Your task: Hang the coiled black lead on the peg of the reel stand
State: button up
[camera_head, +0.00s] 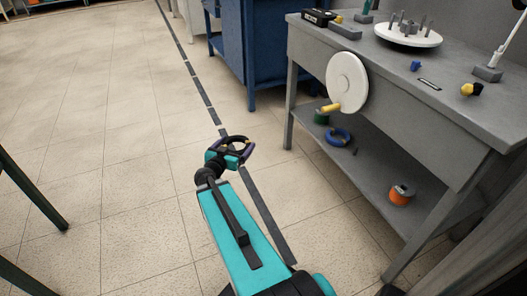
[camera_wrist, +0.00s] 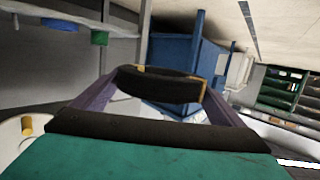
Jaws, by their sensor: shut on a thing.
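My gripper (camera_head: 236,150) is shut on the coiled black lead (camera_head: 238,141), a dark ring held out above the floor. In the wrist view the lead (camera_wrist: 160,86) shows as a thick black band with yellowish bits, between the purple fingers (camera_wrist: 158,108). The reel stand appears as a white disc (camera_head: 347,76) at the bench's left front, with a yellow peg (camera_head: 331,107) sticking out toward the lower left. The peg (camera_wrist: 27,125) also shows at the left edge of the wrist view. The lead is left of the peg in the head view, apart from it.
The grey bench (camera_head: 440,95) carries a round white plate with several pins (camera_head: 407,33) and small parts. Its lower shelf holds a blue coil (camera_head: 338,137) and an orange spool (camera_head: 401,195). A blue cabinet (camera_head: 258,50) stands behind.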

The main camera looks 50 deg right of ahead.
jog(key=w+a+r+n+t+y, duration=0.2)
jog(key=w+a+r+n+t, duration=0.1)
jog(key=w+a, duration=0.4)
jog(key=w+a+r+n+t+y, duration=0.2)
jog(key=w+a+r+n+t, duration=0.15)
jog(key=w+a, duration=0.35)
jog(key=w+a+r+n+t+y, duration=0.1)
jog(key=w+a+r+n+y, duration=0.1)
jog(key=a+r, duration=0.4)
jog(key=w+a+r+n+t+y, duration=0.2)
jog(key=a+r, duration=0.5)
jog(key=a, duration=0.8)
jog(key=w+a+r+n+t+y, duration=0.1)
jog(key=w+a+r+n+y, duration=0.3)
jog(key=a, duration=0.7)
notch_tip(320, 180, up, 3)
jog(key=w+y, duration=0.1)
jog(key=y, duration=0.2)
jog(key=shift+w+f, duration=0.15)
jog(key=shift+w, duration=0.05)
jog(key=shift+a+t, duration=0.1)
jog(key=shift+t, duration=0.15)
